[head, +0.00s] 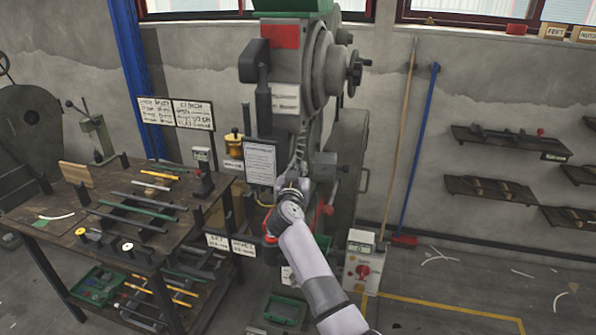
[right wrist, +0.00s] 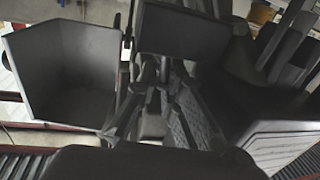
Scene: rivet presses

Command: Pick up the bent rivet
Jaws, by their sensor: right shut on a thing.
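My right gripper (head: 291,186) is at the front of the large grey press (head: 290,65), low in its working area, just right of the framed white sheet (head: 260,162). In the right wrist view its dark fingers (right wrist: 165,115) point in under a dark block (right wrist: 182,28). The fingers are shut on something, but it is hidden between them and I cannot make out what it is. I cannot make out the bent rivet in either view. My left gripper is not in view.
A dark workbench (head: 60,228) with rods and small parts stands left of the press. A control box with a red knob (head: 362,270) stands on the floor at right. An open grey bin (right wrist: 65,80) is close left of the fingers in the right wrist view.

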